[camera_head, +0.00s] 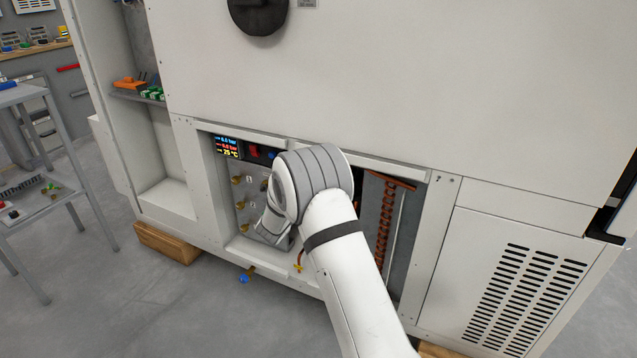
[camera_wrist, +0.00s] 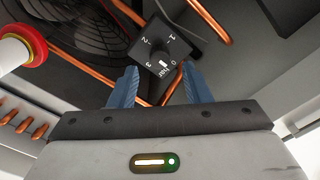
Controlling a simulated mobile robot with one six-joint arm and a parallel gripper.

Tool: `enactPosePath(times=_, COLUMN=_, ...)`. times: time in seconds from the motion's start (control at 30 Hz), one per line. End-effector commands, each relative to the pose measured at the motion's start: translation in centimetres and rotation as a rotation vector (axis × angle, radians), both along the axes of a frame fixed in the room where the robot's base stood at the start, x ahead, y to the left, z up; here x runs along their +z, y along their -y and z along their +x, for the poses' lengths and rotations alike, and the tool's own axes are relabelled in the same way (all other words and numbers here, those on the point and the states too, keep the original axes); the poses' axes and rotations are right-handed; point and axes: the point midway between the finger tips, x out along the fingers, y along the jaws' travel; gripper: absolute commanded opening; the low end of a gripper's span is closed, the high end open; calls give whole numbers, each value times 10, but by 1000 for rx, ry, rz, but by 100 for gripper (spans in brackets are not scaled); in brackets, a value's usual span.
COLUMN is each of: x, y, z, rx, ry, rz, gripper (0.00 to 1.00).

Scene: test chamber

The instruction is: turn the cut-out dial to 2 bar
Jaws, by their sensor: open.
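In the wrist view, the cut-out dial (camera_wrist: 158,57) is a black square block with the white marks 0, 1, 2, 3 and "bar". A small white mark shows near its lower side, by the 0; I cannot tell surely whether it is the pointer. My gripper (camera_wrist: 159,72) has its two blue fingers apart, one on each side of the dial's lower part. The fingertips look apart from it, and nothing is held. In the head view, my arm reaches into the low opening of the white cabinet and hides the dial.
Copper pipes (camera_wrist: 184,77) run around the dial, with a dark fan (camera_wrist: 85,30) to the left. A red and yellow ringed white part (camera_wrist: 22,48) is at upper left. The head view shows a small display (camera_head: 227,146), brass fittings (camera_head: 238,205) and a coil (camera_head: 385,225) inside the opening.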

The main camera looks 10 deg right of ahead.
Motion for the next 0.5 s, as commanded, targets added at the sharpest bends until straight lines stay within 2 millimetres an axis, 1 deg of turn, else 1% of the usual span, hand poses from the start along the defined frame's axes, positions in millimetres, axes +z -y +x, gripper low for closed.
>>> enactPosePath(times=0.03, x=-3, y=6, z=7, rx=-2, ry=1, rz=0, gripper=44)
enactPosePath(times=0.2, x=-2, y=19, z=25, rx=-1, ry=-1, rz=0, gripper=44)
enactPosePath(times=0.3, x=-1, y=23, z=30, rx=0, ry=-1, rz=-2, gripper=44)
enactPosePath(times=0.5, x=0, y=24, z=32, rx=1, ry=-3, rz=-2, gripper=44)
